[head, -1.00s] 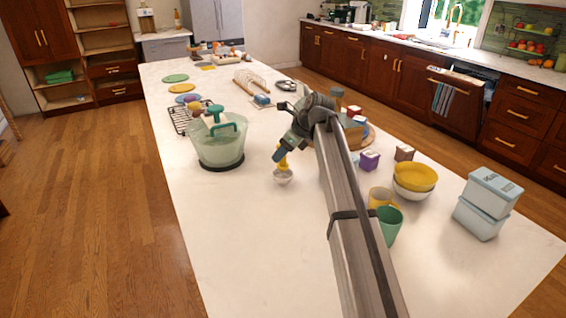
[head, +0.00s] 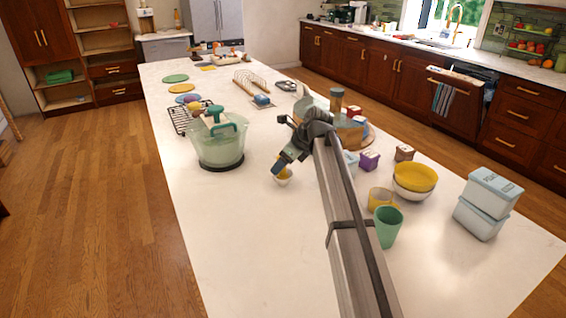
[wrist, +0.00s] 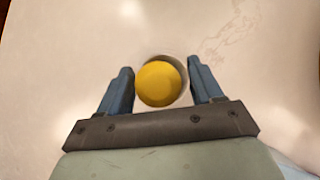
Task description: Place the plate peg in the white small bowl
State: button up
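The plate peg appears to be the yellow piece (head: 286,174) at the small white bowl (head: 284,182) in the middle of the counter. In the wrist view its round yellow top (wrist: 158,84) covers most of the bowl, whose pale rim (wrist: 183,68) shows behind it at the upper right. My gripper (head: 277,169) is low over the bowl and tilted. In the wrist view its blue fingers (wrist: 161,80) stand apart on either side of the yellow top, with a gap on the right. The peg's lower end and its contact with the bowl are hidden.
A yellow bowl (head: 414,177), a yellow mug (head: 381,198), a green cup (head: 388,228) and lidded boxes (head: 487,203) stand to the right. The counter's front left (head: 250,250) is clear.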

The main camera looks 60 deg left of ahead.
jog(key=shift+o, duration=0.5)
jog(key=shift+r, duration=0.25)
jog(key=v, duration=1.2)
jog(key=shift+f, duration=0.1)
